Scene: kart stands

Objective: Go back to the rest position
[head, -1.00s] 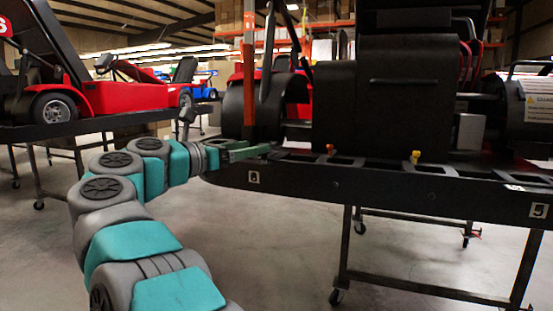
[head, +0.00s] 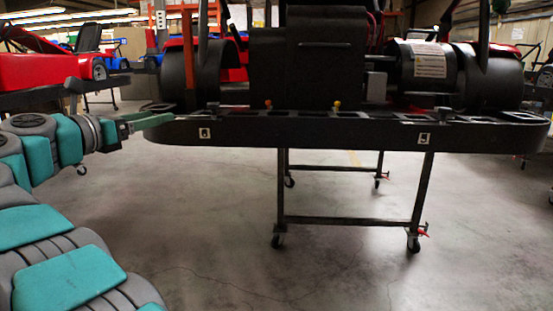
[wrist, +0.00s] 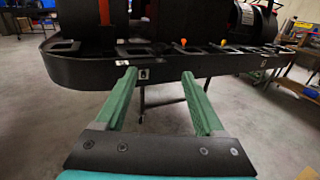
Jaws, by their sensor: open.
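My gripper (head: 148,122) is at the left in the head view, at the end of my grey and teal arm. It points right, toward the left end of the black kart stand (head: 330,133). In the wrist view my gripper (wrist: 160,88) shows two green fingers, spread apart with nothing between them. The stand's edge (wrist: 165,68) lies beyond the fingertips. I cannot tell the exact gap between fingertips and stand.
The stand carries a black kart (head: 315,70) and rolls on casters (head: 278,240). A red kart (head: 45,68) sits on another stand at the left. Open concrete floor (head: 200,240) lies in front and below.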

